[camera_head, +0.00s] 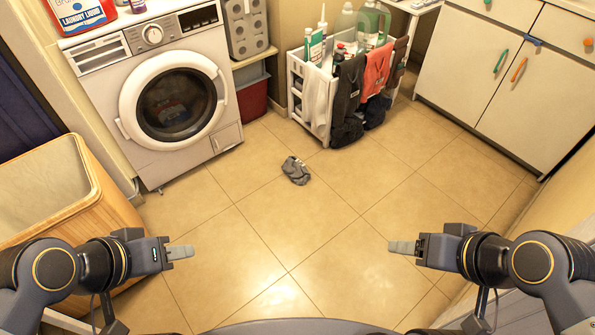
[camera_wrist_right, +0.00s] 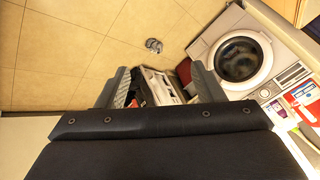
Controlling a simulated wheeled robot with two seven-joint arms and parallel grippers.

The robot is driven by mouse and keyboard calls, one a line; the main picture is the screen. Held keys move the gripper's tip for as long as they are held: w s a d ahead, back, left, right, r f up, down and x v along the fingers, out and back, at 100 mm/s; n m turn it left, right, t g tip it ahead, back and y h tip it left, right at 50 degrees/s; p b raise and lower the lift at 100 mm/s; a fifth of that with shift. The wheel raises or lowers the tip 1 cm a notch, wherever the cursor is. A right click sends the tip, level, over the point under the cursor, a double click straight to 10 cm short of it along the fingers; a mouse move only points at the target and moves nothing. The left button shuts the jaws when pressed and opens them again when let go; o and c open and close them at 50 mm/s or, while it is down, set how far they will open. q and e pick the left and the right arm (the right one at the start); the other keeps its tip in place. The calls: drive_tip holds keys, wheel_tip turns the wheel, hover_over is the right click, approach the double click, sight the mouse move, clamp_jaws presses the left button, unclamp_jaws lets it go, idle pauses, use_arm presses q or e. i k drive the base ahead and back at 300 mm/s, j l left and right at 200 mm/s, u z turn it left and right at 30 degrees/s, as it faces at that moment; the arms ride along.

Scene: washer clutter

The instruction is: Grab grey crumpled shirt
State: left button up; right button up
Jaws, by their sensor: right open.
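The grey crumpled shirt (camera_head: 296,170) lies on the tiled floor in the middle of the head view, in front of the washer and the white basket. It also shows small in the right wrist view (camera_wrist_right: 154,45). My left gripper (camera_head: 181,253) is at the lower left, above the floor and well apart from the shirt; whether its fingers are apart is unclear from this side. My right gripper (camera_head: 402,247) is at the lower right, also far from the shirt. In the right wrist view its two fingers (camera_wrist_right: 162,88) stand wide apart with nothing between them.
A washing machine (camera_head: 112,97) stands at the back left. A white basket (camera_head: 296,78) holds bottles, with dark and red cloths over its side. A wooden hamper (camera_head: 101,192) is at the left. White cabinets (camera_head: 465,62) are at the back right. Floor around the shirt is clear.

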sight(293, 167)
drive_tip(key=i+u, duration=0.1)
drive_tip(key=u, duration=0.3)
drive_tip(key=i+l+u, duration=0.1)
drive_tip(key=u, duration=0.25)
drive_tip(key=l+u, duration=0.2)
drive_tip(key=u, duration=0.2)
drive_tip(key=i+l+u, duration=0.1)
drive_tip(key=l, duration=0.2)
drive_tip(key=i+l+u, duration=0.1)
drive_tip(key=l, duration=0.25)
drive_tip(key=i+l+u, duration=0.25)
drive_tip(key=l, duration=0.4)
drive_tip(key=i+l+u, duration=0.1)
drive_tip(key=l, duration=0.25)
drive_tip(key=i+l, duration=0.1)
drive_tip(key=l, duration=0.15)
drive_tip(key=i+l, duration=0.1)
drive_tip(key=l, duration=0.15)
